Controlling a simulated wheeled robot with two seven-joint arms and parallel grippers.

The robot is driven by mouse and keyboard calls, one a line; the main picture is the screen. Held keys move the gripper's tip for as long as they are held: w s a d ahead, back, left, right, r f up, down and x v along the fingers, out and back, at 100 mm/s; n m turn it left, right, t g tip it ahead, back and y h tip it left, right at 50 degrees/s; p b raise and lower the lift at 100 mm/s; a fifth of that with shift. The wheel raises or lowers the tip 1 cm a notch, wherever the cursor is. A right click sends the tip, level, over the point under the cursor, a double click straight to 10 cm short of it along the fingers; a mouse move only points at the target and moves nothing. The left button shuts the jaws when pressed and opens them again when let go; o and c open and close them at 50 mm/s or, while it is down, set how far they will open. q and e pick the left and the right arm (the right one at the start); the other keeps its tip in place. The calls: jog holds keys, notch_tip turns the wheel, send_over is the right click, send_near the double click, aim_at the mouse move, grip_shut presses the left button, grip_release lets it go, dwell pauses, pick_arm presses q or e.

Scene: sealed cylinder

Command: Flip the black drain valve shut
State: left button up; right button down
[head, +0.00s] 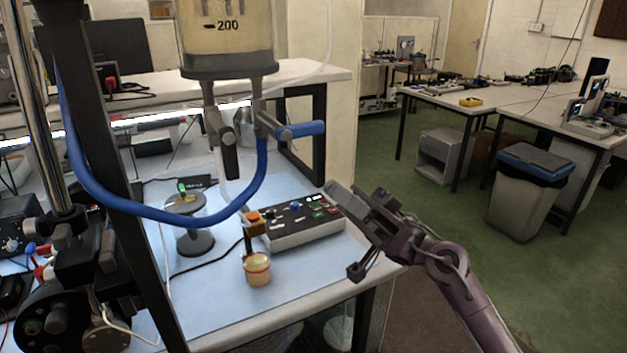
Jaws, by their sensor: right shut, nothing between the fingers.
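A clear sealed cylinder (228,30) marked -200 stands at the top centre on a dark base (228,66). Two valves hang below it. The left one has a dark lever (229,155), which I take for the black drain valve; it points down. The right valve has a blue lever (300,131) pointing right, roughly level. A blue hose (262,165) runs down from this valve and loops left. My right gripper (338,192) is shut and empty, to the right of and below the valves, apart from both. My left gripper is not in view.
A control box (296,224) with coloured buttons sits on the blue-topped bench (215,285). A small tan cup (257,270) and a round dark stand (195,240) are nearby. A dark upright post (105,150) stands at the left. Open floor lies right of the bench.

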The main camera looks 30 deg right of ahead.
aim_at(237, 154)
jog(key=p+x, duration=0.2)
jog(key=x, duration=0.2)
jog(key=a+f+p+x, duration=0.1)
jog(key=p+x, duration=0.1)
jog(key=x, duration=0.1)
jog(key=a+f+p+x, duration=0.1)
jog(key=p+x, duration=0.1)
jog(key=x, duration=0.2)
jog(key=shift+a+r, duration=0.2)
jog(key=shift+f, duration=0.1)
